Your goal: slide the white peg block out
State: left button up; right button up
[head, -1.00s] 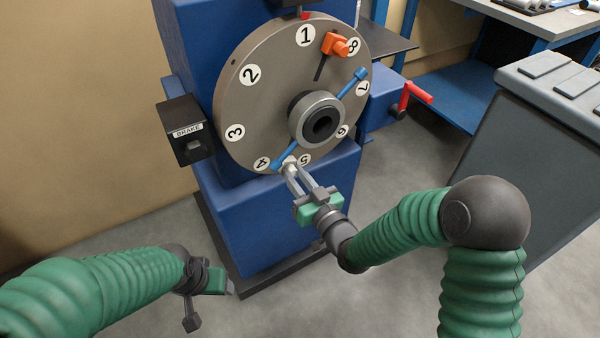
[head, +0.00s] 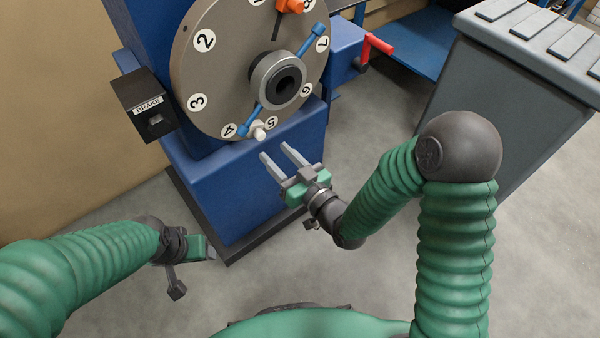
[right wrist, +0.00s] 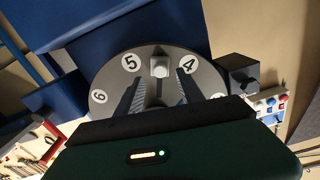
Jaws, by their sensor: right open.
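The white peg block (head: 259,131) sits at the lower rim of the round grey dial plate (head: 225,80), between the 4 and 5 labels. In the right wrist view the white block (right wrist: 159,67) shows between the 5 and 4 labels, seen between my finger tips. My right gripper (head: 274,151) is open and empty, with its two fingers pointing at the plate, just below and right of the block and apart from it in the head view. My left gripper (head: 202,249) hangs low at left, away from the plate; its fingers are not clear.
An orange block (head: 290,6) sits near the plate's top. A blue bar (head: 311,44) with knobbed ends crosses behind the grey hub (head: 281,82). A black brake box (head: 147,103) is at left, a red crank handle (head: 378,46) at right. A grey cabinet (head: 490,90) stands at right.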

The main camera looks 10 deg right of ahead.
jog(key=p+v, duration=0.9)
jog(key=v, duration=0.1)
jog(key=shift+s+d+p, duration=0.25)
jog(key=shift+s+p, duration=0.05)
jog(key=shift+p, duration=0.1)
jog(key=shift+f, duration=0.1)
